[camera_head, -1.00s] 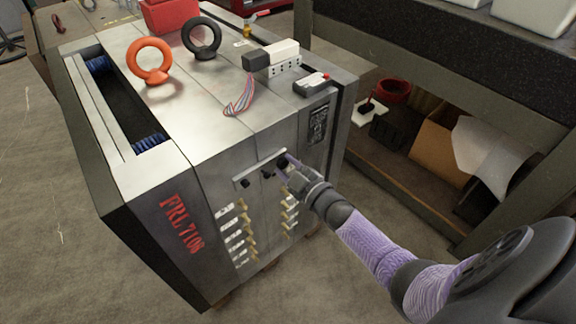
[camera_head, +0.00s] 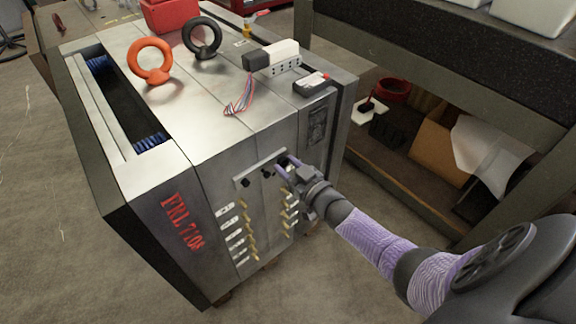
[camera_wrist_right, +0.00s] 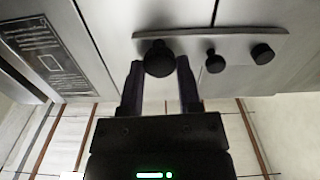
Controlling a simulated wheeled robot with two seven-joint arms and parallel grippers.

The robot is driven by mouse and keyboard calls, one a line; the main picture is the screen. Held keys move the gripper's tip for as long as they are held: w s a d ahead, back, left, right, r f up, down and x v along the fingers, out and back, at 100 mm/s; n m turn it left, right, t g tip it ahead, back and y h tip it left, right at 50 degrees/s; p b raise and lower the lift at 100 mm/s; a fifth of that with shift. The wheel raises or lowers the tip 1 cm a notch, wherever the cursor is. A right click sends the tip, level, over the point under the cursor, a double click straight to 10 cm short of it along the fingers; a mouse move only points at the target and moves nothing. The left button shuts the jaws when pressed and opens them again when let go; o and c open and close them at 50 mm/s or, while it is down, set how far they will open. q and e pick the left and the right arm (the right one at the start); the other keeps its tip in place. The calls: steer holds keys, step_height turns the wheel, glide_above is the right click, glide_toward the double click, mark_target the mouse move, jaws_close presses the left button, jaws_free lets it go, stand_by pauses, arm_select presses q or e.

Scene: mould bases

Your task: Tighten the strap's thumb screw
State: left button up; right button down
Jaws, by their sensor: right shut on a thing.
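The strap (camera_head: 258,171) is a light metal bar across the seams on the side of the steel mould base (camera_head: 150,215). It also shows in the right wrist view (camera_wrist_right: 235,43) with several black knobs on it. The thumb screw (camera_wrist_right: 159,58) is the largest black knob, at the strap's left end in the right wrist view. My right gripper (camera_head: 287,166) is shut on the thumb screw, and its fingers (camera_wrist_right: 159,85) stand on either side of the knob. In the head view the gripper mostly hides the screw. My left gripper is not in view.
Brass fittings (camera_head: 245,230) stick out below the strap. An orange eyebolt (camera_head: 150,78), a black eyebolt (camera_head: 203,52) and a connector block (camera_head: 272,55) with loose wires (camera_head: 240,97) are on top.

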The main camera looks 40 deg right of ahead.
steer(key=shift+f, duration=0.15)
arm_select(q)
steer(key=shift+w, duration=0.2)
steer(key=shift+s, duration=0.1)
arm_select(e)
steer(key=c, duration=0.6)
jaws_free()
steer(key=shift+c, duration=0.2)
steer(key=shift+o, duration=1.2)
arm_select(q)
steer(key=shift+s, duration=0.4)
arm_select(e)
steer(key=shift+o, duration=0.6)
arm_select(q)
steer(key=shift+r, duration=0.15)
arm_select(e)
steer(key=shift+s, duration=0.1)
